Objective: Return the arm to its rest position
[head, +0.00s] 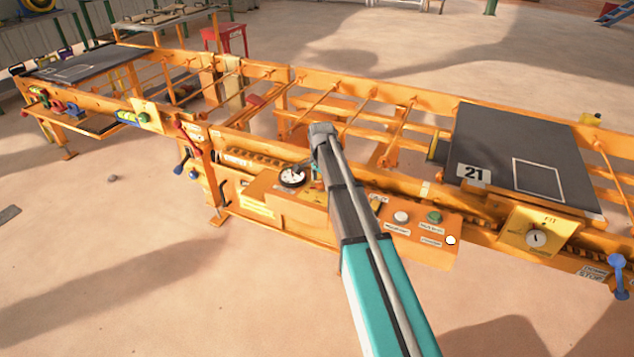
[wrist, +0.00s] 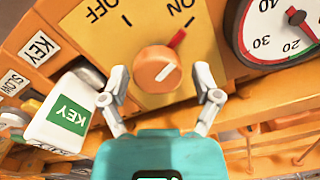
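My arm (head: 350,205) reaches from the bottom of the head view over the orange machine's front control panel (head: 265,190). It hides most of my gripper there. In the wrist view my gripper (wrist: 160,82) is open, with one finger on each side of an orange knob (wrist: 157,70). The fingers look apart from the knob, but I cannot tell the depth.
In the wrist view a white block with a green KEY label (wrist: 65,115) stands left of my gripper, and a dial gauge (wrist: 275,30) is at right. In the head view a dark plate marked 21 (head: 500,140) lies at right. Open floor (head: 150,290) lies in front.

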